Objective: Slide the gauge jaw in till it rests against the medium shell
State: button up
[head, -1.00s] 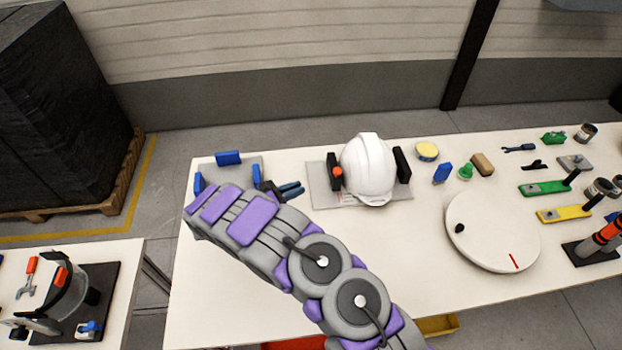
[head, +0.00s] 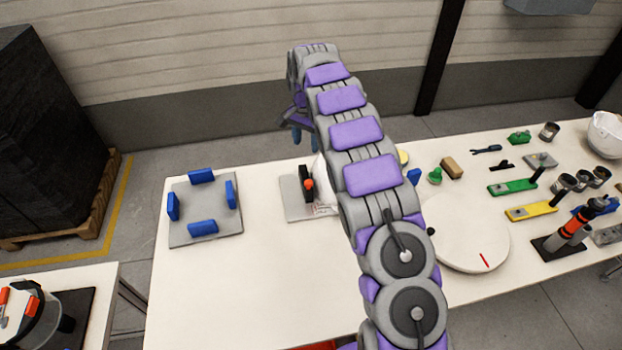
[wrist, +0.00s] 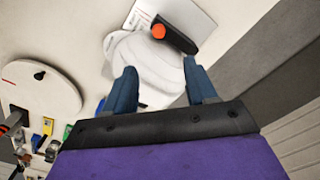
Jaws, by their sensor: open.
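A white helmet shell (head: 325,182) sits on the gauge's grey base plate (head: 293,210), mostly hidden behind my arm in the head view. The black gauge jaw (head: 305,178) with an orange-red knob (head: 309,184) stands at the shell's left; I cannot tell whether they touch. The opposite black jaw is hidden. In the wrist view the shell (wrist: 128,52), the jaw (wrist: 180,38) and its knob (wrist: 158,31) show beyond my fingers. My gripper (wrist: 161,88) is open and empty, apart from them; it also shows above the gauge in the head view (head: 303,135).
A grey plate (head: 205,215) with several blue blocks lies left. A round white turntable (head: 470,240) stands right, with small tools and cans beyond. Another white shell (head: 606,134) is at the far right. The table's front left is clear.

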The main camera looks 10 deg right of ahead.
aim_at(308, 182)
notch_tip(308, 182, down, 17)
jog(key=b, duration=0.2)
jog(key=shift+d+b, duration=0.15)
jog(key=shift+b, duration=0.2)
jog(key=shift+d+f, duration=0.1)
jog(key=shift+f, duration=0.15)
jog(key=shift+r, duration=0.1)
grip_shut()
dwell(0.3)
